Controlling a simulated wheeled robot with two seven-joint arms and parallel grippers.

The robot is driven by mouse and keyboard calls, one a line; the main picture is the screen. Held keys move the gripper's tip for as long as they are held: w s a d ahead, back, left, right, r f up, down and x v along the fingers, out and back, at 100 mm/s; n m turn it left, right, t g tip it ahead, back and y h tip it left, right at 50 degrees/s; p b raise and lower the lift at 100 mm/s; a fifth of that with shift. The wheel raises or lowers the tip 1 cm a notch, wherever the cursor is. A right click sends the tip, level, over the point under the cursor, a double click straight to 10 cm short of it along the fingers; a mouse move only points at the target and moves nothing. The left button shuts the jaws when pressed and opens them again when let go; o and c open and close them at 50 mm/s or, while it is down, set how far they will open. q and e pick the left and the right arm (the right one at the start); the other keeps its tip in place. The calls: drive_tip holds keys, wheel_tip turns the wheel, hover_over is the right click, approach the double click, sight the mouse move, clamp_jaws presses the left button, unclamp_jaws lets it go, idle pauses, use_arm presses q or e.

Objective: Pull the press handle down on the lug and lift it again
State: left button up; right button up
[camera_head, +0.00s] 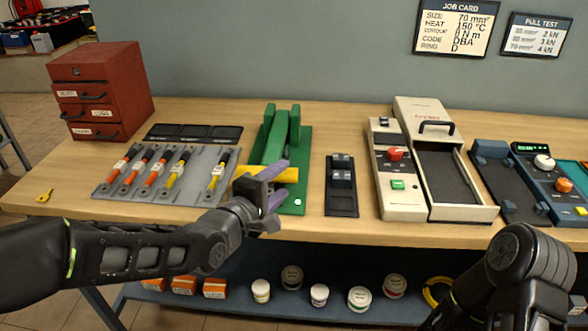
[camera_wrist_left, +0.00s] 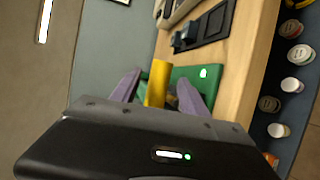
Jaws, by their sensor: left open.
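The green press (camera_head: 276,150) stands on the bench, with a green base that has a small white light at its front. Its yellow handle bar (camera_head: 286,175) sticks out level at the front, near my left gripper (camera_head: 276,184). The gripper is open. In the left wrist view the yellow handle (camera_wrist_left: 158,82) lies between the two purple fingers (camera_wrist_left: 160,88), with gaps on both sides. I cannot make out a lug in the press; the arm and handle hide that part. Only links of my right arm show at the bottom right, without its gripper.
A grey rack (camera_head: 150,190) with several coloured cables lies left of the press, beside a red drawer cabinet (camera_head: 100,90). A black die block (camera_head: 341,190) and a cream oven (camera_head: 398,165) stand to the right. Several jars sit on the shelf (camera_head: 235,299) below.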

use_arm(q)
drive_tip(key=x, duration=0.7)
drive_tip(key=shift+s+p, duration=0.1)
drive_tip(key=shift+p, duration=0.3)
drive_tip(key=shift+c, duration=0.3)
clamp_jaws()
idle(0.6)
